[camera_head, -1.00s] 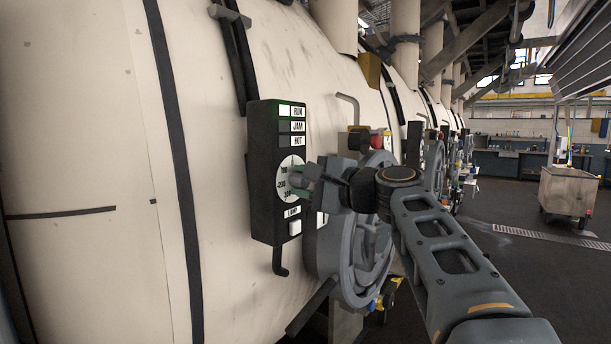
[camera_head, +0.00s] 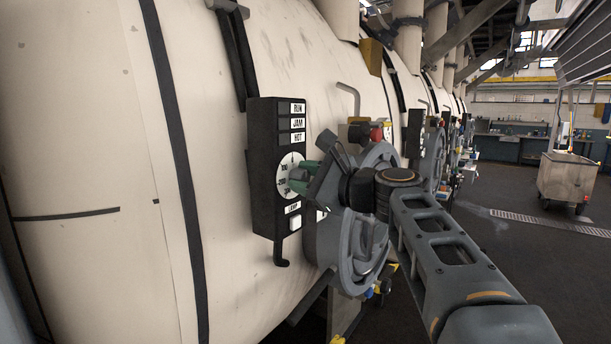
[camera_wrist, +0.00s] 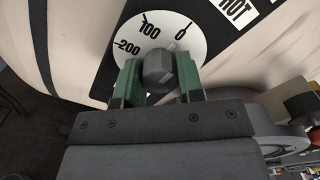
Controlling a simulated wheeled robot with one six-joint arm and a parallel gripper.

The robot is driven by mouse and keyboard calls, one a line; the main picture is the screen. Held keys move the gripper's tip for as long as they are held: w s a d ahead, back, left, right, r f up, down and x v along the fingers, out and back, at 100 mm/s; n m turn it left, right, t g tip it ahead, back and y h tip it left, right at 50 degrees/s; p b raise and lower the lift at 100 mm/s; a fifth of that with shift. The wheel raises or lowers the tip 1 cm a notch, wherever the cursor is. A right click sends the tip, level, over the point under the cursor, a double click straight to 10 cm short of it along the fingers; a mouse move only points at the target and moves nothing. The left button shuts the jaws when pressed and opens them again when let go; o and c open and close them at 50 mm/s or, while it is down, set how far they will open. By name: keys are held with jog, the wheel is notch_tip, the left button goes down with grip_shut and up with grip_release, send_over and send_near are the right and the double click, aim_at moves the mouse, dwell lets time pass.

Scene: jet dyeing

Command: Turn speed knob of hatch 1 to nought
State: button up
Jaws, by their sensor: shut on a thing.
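The speed knob, a dark grey knob (camera_wrist: 158,66), sits on a white dial (camera_wrist: 185,28) marked 0, 100 and 200 in the wrist view. My gripper (camera_wrist: 158,82) has its green fingers on both sides of the knob, shut on it. In the head view my gripper (camera_head: 302,177) is at the dial (camera_head: 284,174) of the black control box (camera_head: 262,150) on the cream vessel. The knob is hidden there behind the fingers. The RUN, JAM and HOT windows (camera_head: 298,122) on the box are all unlit.
A round grey hatch with a handwheel (camera_head: 350,240) stands right beside the box, close to my wrist. A bent rod (camera_head: 281,250) sticks out under the box. A cart (camera_head: 566,178) stands far right on open floor.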

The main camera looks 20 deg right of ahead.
dwell(0.4)
jog(key=o, duration=0.9)
jog(key=b+v, duration=0.2)
jog(key=v, duration=1.2)
jog(key=shift+w, duration=0.1)
notch_tip(320, 180, down, 22)
jog(key=d+n+g+h+p, duration=0.1)
jog(key=d+n+g+h, duration=0.2)
jog(key=n+g+h, duration=0.4)
jog(key=s+a+f+n+g+h+p, duration=0.1)
jog(key=s+a+f+n, duration=0.1)
jog(key=a+f+n, duration=0.1)
jog(key=s+a+f+n+g+h+p, duration=0.1)
jog(key=s+a+f+n, duration=0.1)
jog(key=a+f+n, duration=0.2)
jog(key=s+a+f+n+g+h+p, duration=0.1)
jog(key=s+a+f+n+g, duration=0.1)
jog(key=a+f+n, duration=0.2)
jog(key=shift+s+f+n+h, duration=0.25)
jog(key=shift+f+n, duration=0.2)
jog(key=shift+n, duration=0.55)
